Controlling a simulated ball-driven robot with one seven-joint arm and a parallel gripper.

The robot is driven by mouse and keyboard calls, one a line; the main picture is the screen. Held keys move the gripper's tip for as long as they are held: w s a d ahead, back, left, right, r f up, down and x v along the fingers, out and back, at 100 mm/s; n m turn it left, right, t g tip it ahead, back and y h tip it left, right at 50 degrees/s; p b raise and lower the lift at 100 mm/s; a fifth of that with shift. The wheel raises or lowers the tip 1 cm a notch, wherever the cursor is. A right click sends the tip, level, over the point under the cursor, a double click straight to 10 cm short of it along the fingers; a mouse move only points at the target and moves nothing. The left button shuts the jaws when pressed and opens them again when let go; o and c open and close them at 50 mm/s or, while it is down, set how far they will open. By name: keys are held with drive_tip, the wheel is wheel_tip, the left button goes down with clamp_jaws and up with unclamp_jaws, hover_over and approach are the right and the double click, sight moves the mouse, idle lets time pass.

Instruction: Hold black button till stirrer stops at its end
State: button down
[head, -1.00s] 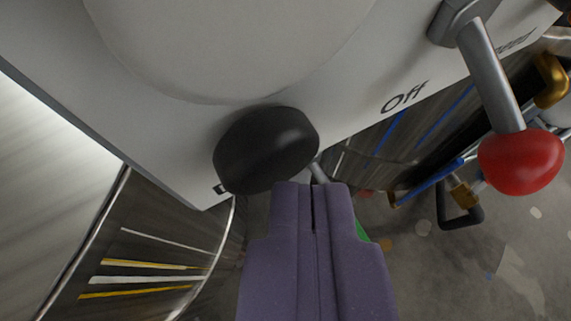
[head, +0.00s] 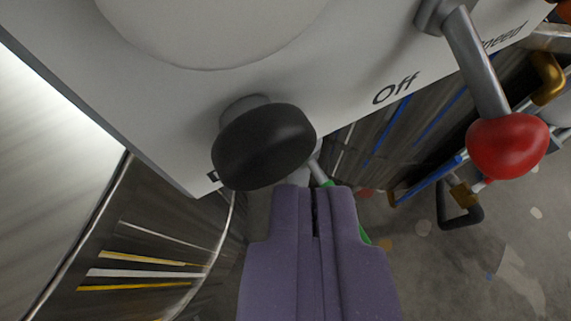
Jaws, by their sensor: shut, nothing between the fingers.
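The black button (head: 264,147) is a large rounded knob on the light grey panel (head: 330,75). A grey stem (head: 243,105) shows between it and the panel, so it stands out from the face. My gripper (head: 314,192) has purple fingers, closed together with nothing between them. Its tips are just below the button's lower right edge in the picture. I cannot tell whether they touch it. I cannot make out the stirrer in this view.
A lever with a red ball knob (head: 507,146) sticks out from the panel at right, near the printed "Off". Shiny metal drums with yellow, white and blue stripes stand left and behind. A brass-coloured fitting (head: 547,80) and speckled floor lie at right.

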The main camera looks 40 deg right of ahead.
drive_tip(key=shift+s+a, duration=0.15)
drive_tip(key=shift+s, duration=0.35)
drive_tip(key=s, duration=0.2)
drive_tip(key=s+a+b, duration=0.1)
drive_tip(key=s, duration=0.1)
drive_tip(key=shift+s+a, duration=0.2)
drive_tip(key=shift+s, duration=0.2)
drive_tip(key=shift+w, duration=0.1)
